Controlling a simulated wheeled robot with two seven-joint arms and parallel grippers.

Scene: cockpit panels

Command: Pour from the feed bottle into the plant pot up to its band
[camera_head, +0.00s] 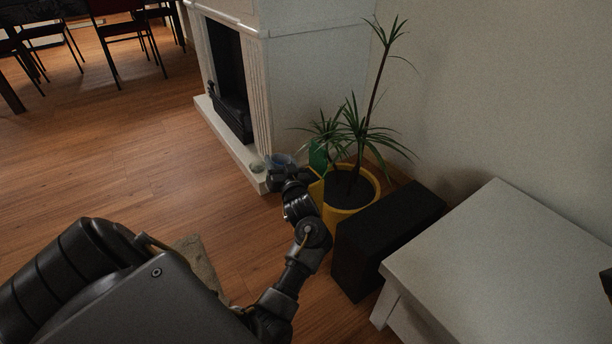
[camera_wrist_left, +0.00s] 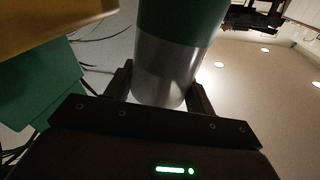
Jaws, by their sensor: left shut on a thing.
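The yellow plant pot (camera_head: 343,216) stands on the floor with dark soil and a spiky plant in it. My left gripper (camera_head: 284,177) is just left of the pot. In the left wrist view my left gripper (camera_wrist_left: 160,92) is shut on a cylinder, green on one part and bare silver on the other, which I take for the feed bottle (camera_wrist_left: 168,68). A green patch (camera_head: 317,155) shows beside the pot in the head view; I cannot tell if it is the bottle. The bottle's mouth and the pot's band are not visible. My right gripper is not in view.
A black box (camera_head: 385,240) stands close to the pot's right, with a white table (camera_head: 500,260) beyond it. The wooden floor at left is mostly clear.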

